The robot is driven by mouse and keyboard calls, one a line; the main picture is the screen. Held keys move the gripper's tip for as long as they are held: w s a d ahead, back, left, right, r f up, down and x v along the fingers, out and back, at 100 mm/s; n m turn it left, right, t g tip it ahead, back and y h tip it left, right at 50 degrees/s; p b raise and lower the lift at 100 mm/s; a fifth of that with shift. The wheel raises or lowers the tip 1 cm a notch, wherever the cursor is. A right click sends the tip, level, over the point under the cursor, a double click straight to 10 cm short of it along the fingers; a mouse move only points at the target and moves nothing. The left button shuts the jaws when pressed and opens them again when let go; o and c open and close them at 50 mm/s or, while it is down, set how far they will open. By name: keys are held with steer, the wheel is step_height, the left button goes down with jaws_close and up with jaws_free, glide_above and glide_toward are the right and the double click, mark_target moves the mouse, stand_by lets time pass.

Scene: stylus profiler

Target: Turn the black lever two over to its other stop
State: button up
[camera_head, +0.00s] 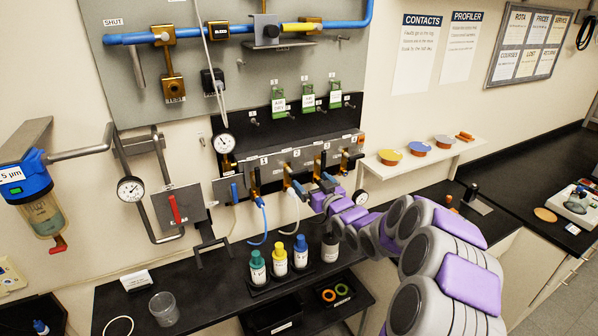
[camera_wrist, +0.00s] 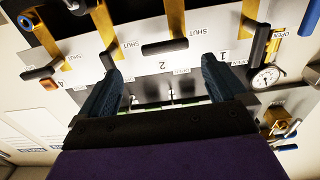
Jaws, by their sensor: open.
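The black lever two (camera_wrist: 165,47) shows in the wrist view as a short dark bar lying crosswise above the "2" label, in front of a brass fitting. A "SHUT" label is on either side of it. My gripper (camera_wrist: 161,66) is open, its dark blue fingers spread to the left and right of the "2" label. The lever lies just past the fingertips, between their lines, with no contact visible. In the head view, my gripper (camera_head: 315,184) is at the valve panel (camera_head: 282,164); lever two is too small and covered to make out there.
Lever one (camera_wrist: 259,44) stands close to the right finger in the wrist view. Another black handle (camera_wrist: 107,61) is beside the left finger. A gauge (camera_wrist: 265,78) is at the right. Several capped bottles (camera_head: 279,260) stand below the panel in the head view.

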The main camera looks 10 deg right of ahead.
mark_target(300, 173)
steer(key=x, duration=0.2)
steer(key=shift+w+d, duration=0.15)
steer(key=shift+w, duration=0.2)
steer(key=w+a, duration=0.4)
steer(key=shift+w, duration=0.15)
steer(key=shift+w+d, duration=0.25)
steer(key=shift+d, duration=0.75)
steer(key=shift+a, duration=0.6)
steer(key=c, duration=0.7)
steer(key=shift+d, duration=0.15)
steer(key=shift+c, duration=1.3)
